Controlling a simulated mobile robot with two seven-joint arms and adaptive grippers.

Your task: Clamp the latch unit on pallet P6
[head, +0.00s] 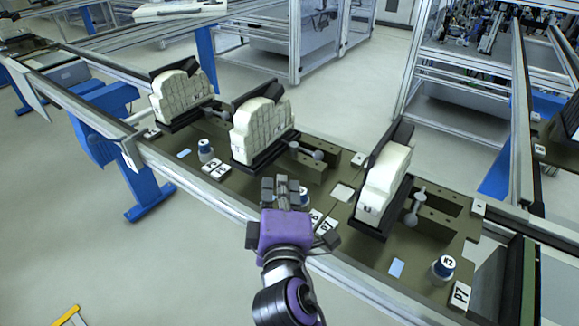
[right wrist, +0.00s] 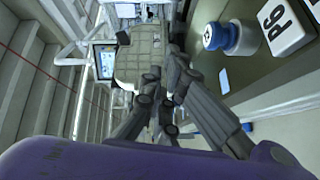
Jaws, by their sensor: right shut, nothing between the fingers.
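Three cream ribbed latch units stand in black holders on the olive pallets in the head view. The middle one (head: 262,128) has a grey ball-ended lever (head: 306,150) at its right side. My right gripper (head: 284,190) is shut and empty, in front of the middle unit, over the pallet's near edge. In the right wrist view its fingers (right wrist: 160,102) point toward a cream unit (right wrist: 137,62). The gripper partly hides a knob and tiles in the head view. My left gripper is not in view.
The right unit (head: 382,182) has its own lever (head: 412,206), a K2 knob (head: 443,267) and a P7 tile (head: 460,295). The left unit (head: 182,97) stands further along the rail. The floor in front of the line is mostly clear.

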